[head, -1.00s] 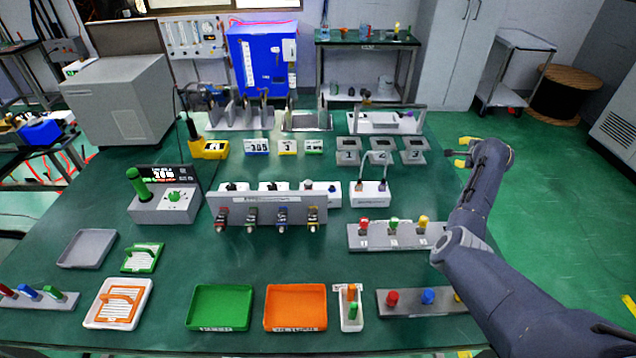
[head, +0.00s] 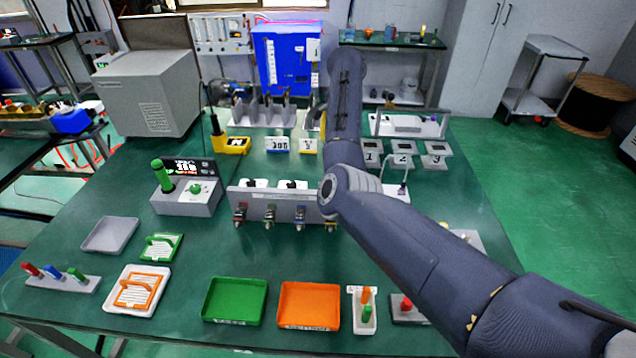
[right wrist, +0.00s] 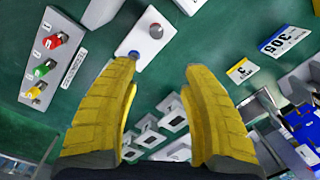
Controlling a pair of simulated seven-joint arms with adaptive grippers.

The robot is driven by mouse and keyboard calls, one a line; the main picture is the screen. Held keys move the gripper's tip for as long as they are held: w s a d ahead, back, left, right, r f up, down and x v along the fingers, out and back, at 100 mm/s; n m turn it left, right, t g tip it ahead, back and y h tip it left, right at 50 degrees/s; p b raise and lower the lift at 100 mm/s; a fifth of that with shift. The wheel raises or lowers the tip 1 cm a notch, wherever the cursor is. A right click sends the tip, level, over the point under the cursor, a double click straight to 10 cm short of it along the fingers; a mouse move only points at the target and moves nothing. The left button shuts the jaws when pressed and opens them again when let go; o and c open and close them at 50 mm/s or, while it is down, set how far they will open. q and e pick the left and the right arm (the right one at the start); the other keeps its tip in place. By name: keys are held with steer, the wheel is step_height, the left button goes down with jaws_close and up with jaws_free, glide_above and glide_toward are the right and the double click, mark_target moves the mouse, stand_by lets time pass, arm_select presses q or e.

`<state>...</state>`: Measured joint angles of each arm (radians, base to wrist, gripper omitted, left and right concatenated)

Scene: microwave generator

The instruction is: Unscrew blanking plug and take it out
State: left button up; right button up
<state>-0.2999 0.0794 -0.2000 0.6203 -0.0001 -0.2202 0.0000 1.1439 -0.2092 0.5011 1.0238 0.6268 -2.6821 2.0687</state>
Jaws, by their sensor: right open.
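My right gripper shows in the right wrist view (right wrist: 160,70) with its two yellow fingers wide apart and nothing between them. Beyond the fingertips is a white block (right wrist: 150,18) with a round grey knob (right wrist: 156,31) and a small blue-ended part (right wrist: 133,55) at its near end. I cannot tell which part is the blanking plug. The left fingertip is close to the blue-ended part in the picture; contact cannot be made out. In the head view my right arm hides its own gripper and part of the middle bench. My left gripper is not in view.
A grey panel (head: 282,207) with several coloured connectors stands mid-bench, partly behind my arm. Green (head: 235,300) and orange (head: 309,306) trays lie in front. Numbered grey fixtures (head: 403,160) stand behind right. A strip with red, green and yellow parts (right wrist: 42,68) shows in the wrist view.

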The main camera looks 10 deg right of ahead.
steer(key=shift+n+h, duration=0.4)
steer(key=f, duration=0.5)
steer(key=a+f, duration=0.1)
steer(key=f, duration=0.4)
steer(key=a+f, duration=0.1)
steer(key=f, duration=0.4)
steer(key=shift+s+a+f, duration=0.1)
steer(key=shift+s, duration=0.2)
steer(key=shift+o, duration=0.3)
jaws_close()
